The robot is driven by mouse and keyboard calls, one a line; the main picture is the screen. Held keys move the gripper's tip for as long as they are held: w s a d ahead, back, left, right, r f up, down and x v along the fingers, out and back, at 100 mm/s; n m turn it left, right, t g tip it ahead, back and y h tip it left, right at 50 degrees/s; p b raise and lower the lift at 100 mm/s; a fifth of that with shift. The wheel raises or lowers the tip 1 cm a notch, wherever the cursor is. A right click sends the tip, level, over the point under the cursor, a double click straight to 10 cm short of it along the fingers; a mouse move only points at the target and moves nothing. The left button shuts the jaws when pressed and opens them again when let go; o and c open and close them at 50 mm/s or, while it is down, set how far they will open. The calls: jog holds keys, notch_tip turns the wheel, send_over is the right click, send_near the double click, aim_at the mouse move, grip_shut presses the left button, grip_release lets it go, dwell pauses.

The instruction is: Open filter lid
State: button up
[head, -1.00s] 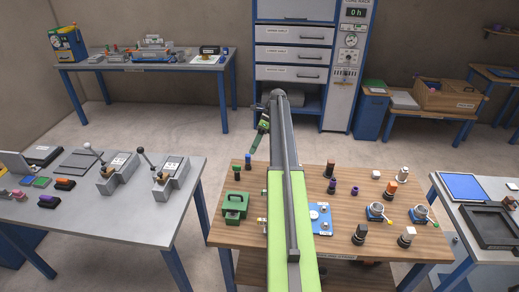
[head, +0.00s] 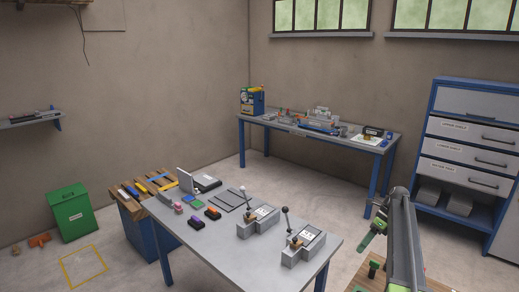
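I cannot make out a filter lid for certain in the head view; no part here is clearly a filter. A blue machine with a yellow and green top (head: 252,100) stands at the left end of the back bench. A grey and blue apparatus (head: 320,122) sits mid-bench, too small to read in detail. My gripper (head: 372,234), green and dark, hangs beside my arm at the lower right, above the floor and apart from these things. Its fingers are too small to tell open from shut.
A grey table (head: 225,228) with two lever devices stands in front, left of my arm. The corner of a wooden table (head: 400,272) shows below my arm. A green bin (head: 71,213) stands on the floor at far left. A drawer cabinet (head: 470,150) is at right.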

jog(key=s+a+f+n+h+b, duration=0.1)
jog(key=s+a+f+n, duration=0.2)
jog(key=a, duration=0.6)
jog(key=s+a+f+n+h+b, duration=0.1)
jog(key=s+a+n, duration=0.25)
jog(key=a, duration=0.65)
jog(key=s+a+f+n+h+b, duration=0.15)
jog(key=s+a, duration=0.25)
jog(key=a, duration=0.5)
jog(key=s+a+f+n+t+h, duration=0.1)
jog(key=s+n, duration=0.3)
jog(key=n, duration=0.5)
jog(key=s+f+n+t+h, duration=0.1)
jog(key=s+f+n+h, duration=0.1)
jog(key=s+n, duration=0.3)
jog(key=n, duration=0.4)
jog(key=shift+s+a, duration=0.2)
jog(key=shift+a, duration=0.2)
jog(key=shift+h, duration=0.25)
